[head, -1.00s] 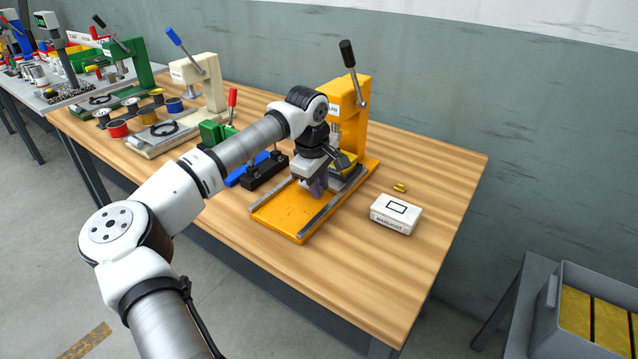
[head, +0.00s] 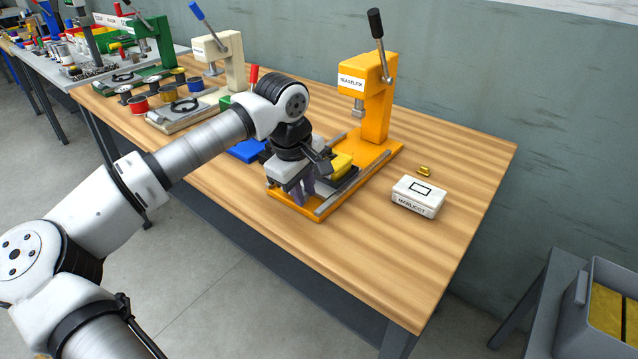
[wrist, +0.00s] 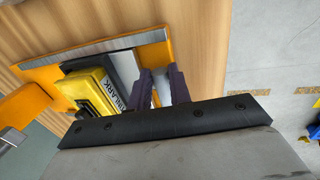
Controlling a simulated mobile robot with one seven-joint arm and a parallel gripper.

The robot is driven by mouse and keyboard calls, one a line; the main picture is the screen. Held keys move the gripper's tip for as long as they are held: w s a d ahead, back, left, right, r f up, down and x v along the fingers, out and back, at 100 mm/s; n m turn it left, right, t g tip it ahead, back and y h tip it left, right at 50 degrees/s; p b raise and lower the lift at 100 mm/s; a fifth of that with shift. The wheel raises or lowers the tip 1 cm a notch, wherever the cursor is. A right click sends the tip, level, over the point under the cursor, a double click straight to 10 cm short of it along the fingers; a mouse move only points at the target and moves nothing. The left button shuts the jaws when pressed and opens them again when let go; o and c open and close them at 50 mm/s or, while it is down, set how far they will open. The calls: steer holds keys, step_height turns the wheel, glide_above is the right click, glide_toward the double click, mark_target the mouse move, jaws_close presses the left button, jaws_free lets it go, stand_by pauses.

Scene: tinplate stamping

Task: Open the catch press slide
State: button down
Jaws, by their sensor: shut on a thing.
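The orange catch press (head: 375,105), labelled TEASELFIX, stands on the wooden bench with its dark-knobbed lever raised. Its dark grey slide (head: 346,180) sits on the rails of the orange base (head: 318,217), drawn toward the front and clear of the ram.
A white box (head: 418,195) labelled MARLICOT and a small brass-coloured piece (head: 424,171) lie right of the press. A cream press (head: 222,62), a green press (head: 157,40) and several spools stand at left. The bench's front right is clear.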

steer(key=shift+s+a, duration=0.15)
steer(key=c, duration=1.3)
jaws_free()
step_height(320, 180, up, 14)
steer(key=s+a, duration=0.1)
steer(key=s, duration=0.1)
steer(key=shift+a+f, duration=0.2)
steer(key=shift+a, duration=0.05)
